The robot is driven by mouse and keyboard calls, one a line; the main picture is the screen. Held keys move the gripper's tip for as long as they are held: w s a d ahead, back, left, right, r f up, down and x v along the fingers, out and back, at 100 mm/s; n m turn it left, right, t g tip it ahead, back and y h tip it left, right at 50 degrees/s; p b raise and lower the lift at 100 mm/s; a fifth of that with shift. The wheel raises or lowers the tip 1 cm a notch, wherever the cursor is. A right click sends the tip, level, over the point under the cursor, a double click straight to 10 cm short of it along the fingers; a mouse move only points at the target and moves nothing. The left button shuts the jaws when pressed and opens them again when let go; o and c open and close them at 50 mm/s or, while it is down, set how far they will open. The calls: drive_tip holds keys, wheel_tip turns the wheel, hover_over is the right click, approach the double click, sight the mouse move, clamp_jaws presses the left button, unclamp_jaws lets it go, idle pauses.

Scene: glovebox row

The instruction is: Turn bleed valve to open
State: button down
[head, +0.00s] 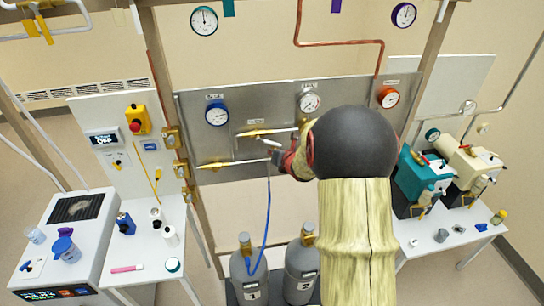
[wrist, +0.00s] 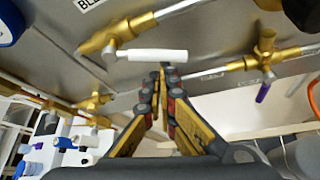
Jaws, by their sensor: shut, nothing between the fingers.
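The bleed valve (wrist: 110,40) is a brass body on the metal panel, beside a label partly reading "BLE". Its white lever handle (wrist: 152,55) runs level to the right from the body in the wrist view. In the head view the brass valve (head: 262,132) is on the middle of the panel, with the white handle (head: 269,148) slanting below it. My gripper (wrist: 161,68) is shut and empty. My arm hides part of the panel in the head view.
Another brass valve with a purple handle (wrist: 263,92) is to the right in the wrist view. Gauges (head: 217,113) and pipes are on the panel (head: 195,140). Two gas cylinders (head: 248,275) stand below. A blue hose (head: 267,215) hangs near my gripper.

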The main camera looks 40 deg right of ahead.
drive_tip(key=shift+b, duration=0.5)
drive_tip(key=shift+s+d+r+n+g+h+b, duration=0.2)
drive_tip(key=shift+r+n+h+b, duration=0.25)
drive_tip(key=shift+b, duration=1.25)
drive_tip(key=shift+s+d+r+n+g+h+b, duration=0.1)
drive_tip(key=shift+d+r+n+g+h+b, duration=0.35)
drive_tip(key=shift+b, duration=1.25)
drive_tip(key=shift+a+r, duration=0.15)
